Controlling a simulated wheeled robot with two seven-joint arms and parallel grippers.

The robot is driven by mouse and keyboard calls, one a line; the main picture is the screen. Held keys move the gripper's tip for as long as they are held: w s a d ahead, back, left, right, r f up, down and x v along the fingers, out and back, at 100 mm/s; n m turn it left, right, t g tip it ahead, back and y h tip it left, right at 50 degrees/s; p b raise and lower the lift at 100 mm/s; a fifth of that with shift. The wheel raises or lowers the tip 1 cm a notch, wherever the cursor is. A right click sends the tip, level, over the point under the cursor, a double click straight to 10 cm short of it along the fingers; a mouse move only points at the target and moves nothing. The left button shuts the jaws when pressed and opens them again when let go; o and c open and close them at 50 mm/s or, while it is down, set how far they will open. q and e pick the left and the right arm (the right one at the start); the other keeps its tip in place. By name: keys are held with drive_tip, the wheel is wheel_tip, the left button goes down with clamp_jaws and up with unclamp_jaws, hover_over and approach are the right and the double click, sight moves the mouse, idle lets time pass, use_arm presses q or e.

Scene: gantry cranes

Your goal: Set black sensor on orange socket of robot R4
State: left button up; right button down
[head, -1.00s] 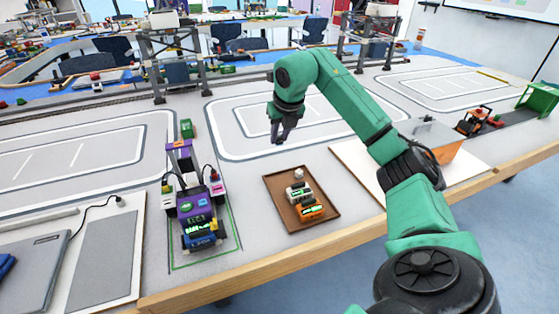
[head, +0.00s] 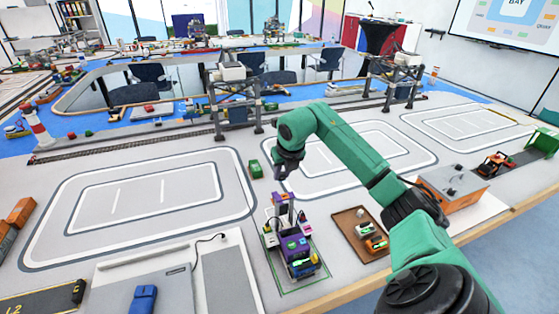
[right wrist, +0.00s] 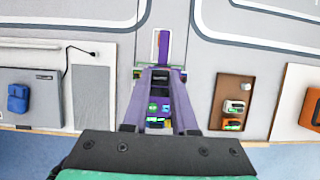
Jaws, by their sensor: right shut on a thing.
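In the right wrist view, the purple fingers of my right gripper (right wrist: 160,78) are shut on a small dark thing, seemingly the black sensor (right wrist: 160,83). The robot's purple and blue body shows beyond and between the fingers. Its mast (right wrist: 164,46) stands just past the fingertips. I cannot make out the orange socket or the R4 label clearly. My left gripper is not in view.
A brown tray (head: 346,220) to the right holds a white cube and other sensor-like blocks, one orange (head: 376,245). A green block (head: 255,169) lies behind the robot. An orange box (head: 451,187) stands further right.

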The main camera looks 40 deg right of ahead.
sight(284, 195)
drive_tip(key=shift+f, duration=0.2)
drive_tip(key=d+f+b, duration=0.1)
drive_tip(key=s+d+f+b, duration=0.1)
drive_tip(key=f, duration=0.1)
drive_tip(key=shift+b, duration=0.3)
drive_tip(key=f, duration=0.1)
drive_tip(key=b, duration=0.1)
drive_tip(key=a+f+b, duration=0.1)
drive_tip(key=shift+w+f, duration=0.3)
drive_tip(key=shift+f, duration=0.25)
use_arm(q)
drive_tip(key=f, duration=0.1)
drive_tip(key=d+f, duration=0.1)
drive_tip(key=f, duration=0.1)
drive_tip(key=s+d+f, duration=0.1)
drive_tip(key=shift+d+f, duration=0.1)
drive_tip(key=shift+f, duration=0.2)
use_arm(e)
drive_tip(key=shift+s+d, duration=0.1)
drive_tip(key=shift+d, duration=0.1)
drive_tip(key=shift+a, duration=0.2)
use_arm(q)
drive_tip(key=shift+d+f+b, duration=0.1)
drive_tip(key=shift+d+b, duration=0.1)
drive_tip(key=shift+b, duration=0.1)
use_arm(e)
drive_tip(key=shift+d+f, duration=0.1)
drive_tip(key=shift+f, duration=0.05)
